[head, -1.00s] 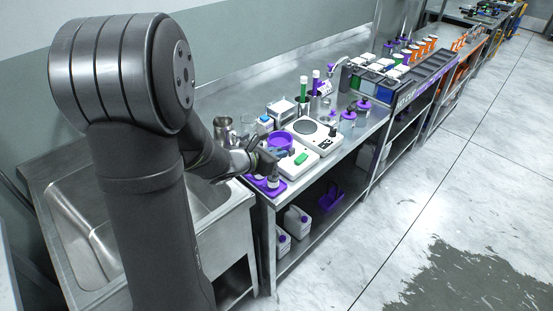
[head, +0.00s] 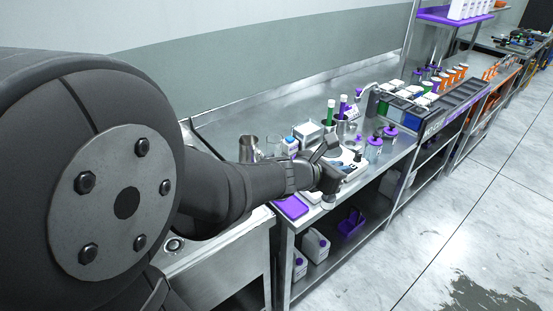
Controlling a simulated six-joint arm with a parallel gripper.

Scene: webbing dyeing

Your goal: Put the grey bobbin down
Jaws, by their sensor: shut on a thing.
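My gripper (head: 326,188) is at the end of my arm, over the front edge of the steel bench near its left end. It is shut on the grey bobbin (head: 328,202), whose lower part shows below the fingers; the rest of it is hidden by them. The bobbin looks upright and held in the air, though its exact height above the bench is hard to tell. A flat purple tray (head: 291,206) lies on the bench corner to the left of the gripper and looks empty.
A white balance (head: 352,166) stands behind the gripper, partly hidden. Purple-capped bottles (head: 374,150) are to its right, and a steel jug (head: 248,149) is at the back left. A dark rack with white-topped containers lies farther right. A sink is left of the bench.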

